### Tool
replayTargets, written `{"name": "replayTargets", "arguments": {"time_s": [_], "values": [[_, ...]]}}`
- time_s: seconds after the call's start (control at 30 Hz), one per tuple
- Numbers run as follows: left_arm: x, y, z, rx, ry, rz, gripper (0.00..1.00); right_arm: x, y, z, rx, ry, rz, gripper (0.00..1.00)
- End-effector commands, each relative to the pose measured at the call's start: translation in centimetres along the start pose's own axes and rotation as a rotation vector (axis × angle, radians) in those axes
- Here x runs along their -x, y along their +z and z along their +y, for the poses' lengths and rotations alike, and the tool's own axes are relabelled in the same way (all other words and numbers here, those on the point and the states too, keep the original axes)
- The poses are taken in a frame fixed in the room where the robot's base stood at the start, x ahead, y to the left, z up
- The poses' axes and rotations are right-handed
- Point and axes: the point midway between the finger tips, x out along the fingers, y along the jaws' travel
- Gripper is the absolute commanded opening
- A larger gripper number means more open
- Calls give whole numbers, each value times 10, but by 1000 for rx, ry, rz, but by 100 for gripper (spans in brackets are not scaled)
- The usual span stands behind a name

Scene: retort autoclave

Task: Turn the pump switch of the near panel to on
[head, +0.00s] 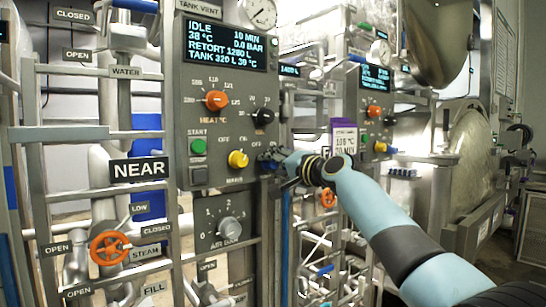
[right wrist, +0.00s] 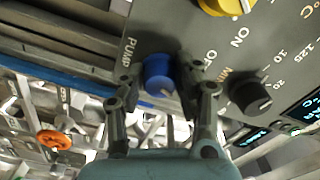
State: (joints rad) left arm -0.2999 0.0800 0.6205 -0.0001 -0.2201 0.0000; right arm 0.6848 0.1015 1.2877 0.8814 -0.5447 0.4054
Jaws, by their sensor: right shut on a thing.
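The near panel (head: 188,105) is a grey box with a screen reading IDLE, beside the NEAR sign (head: 139,169). Its pump switch is a blue knob (right wrist: 157,73) next to the PUMP label in the right wrist view. A white mark shows on the knob's lower part; its exact setting is hard to read. My right gripper (right wrist: 158,80) has a finger on each side of the knob and is shut on it. In the head view the right gripper (head: 279,164) covers most of the knob at the panel's lower right. My left gripper is not in view.
The yellow knob (head: 238,159) sits just left of the pump switch, and a black knob (head: 263,116) is above. An air knob (head: 230,229) is on a lower plate. Pipes and an orange valve wheel (head: 109,247) stand at left. A second panel (head: 376,105) is farther right.

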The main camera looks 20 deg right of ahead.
Motion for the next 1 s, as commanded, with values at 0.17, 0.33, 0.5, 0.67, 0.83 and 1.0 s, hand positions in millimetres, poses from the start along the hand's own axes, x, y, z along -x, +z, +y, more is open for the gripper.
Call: {"name": "replayTargets", "arguments": {"time_s": [0.17,0.33,0.5,0.67,0.83,1.0], "values": [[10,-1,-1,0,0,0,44,0,-2,-2,-100,-1,2,0],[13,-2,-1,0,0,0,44,0,-1,-1,-163,-1,3,0],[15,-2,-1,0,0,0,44,0,-1,-1,-194,-2,3,0],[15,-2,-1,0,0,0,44,0,-1,0,-202,-2,3,0],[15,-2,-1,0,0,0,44,0,-1,0,-202,-2,2,0],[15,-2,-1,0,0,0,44,0,-1,0,-201,-1,2,40]]}}
